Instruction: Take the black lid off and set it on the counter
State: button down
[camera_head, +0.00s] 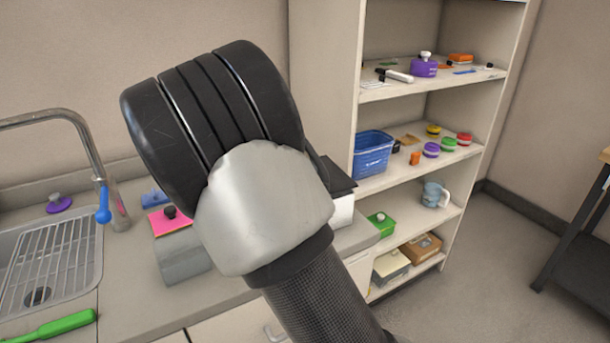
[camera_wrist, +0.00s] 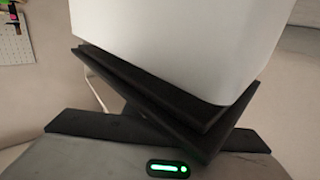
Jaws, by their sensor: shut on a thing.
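The black lid (camera_head: 338,174) shows right of my arm in the head view, as a flat dark plate above a white box (camera_head: 343,212) on the counter (camera_head: 130,283). In the wrist view the white box (camera_wrist: 165,40) fills the top, with the dark, slanted lid (camera_wrist: 148,88) along its edge. My gripper (camera_wrist: 170,118) is shut on the lid there. Its dark fingers and the lid overlap, so their exact outlines are hard to separate. The head view hides my gripper behind my arm. I cannot tell whether the lid is clear of the box.
Further left is a sink (camera_head: 50,262) with a tall faucet (camera_head: 85,145). A shelf unit (camera_head: 413,189) with several objects stands at right. Bare counter shows near the front edge.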

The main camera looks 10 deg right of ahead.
notch_tip(320, 180, up, 8)
jog(key=shift+f+p, duration=0.1)
jog(key=shift+p, duration=0.7)
jog(key=shift+r+p, duration=1.35)
jog(key=shift+r, duration=0.35)
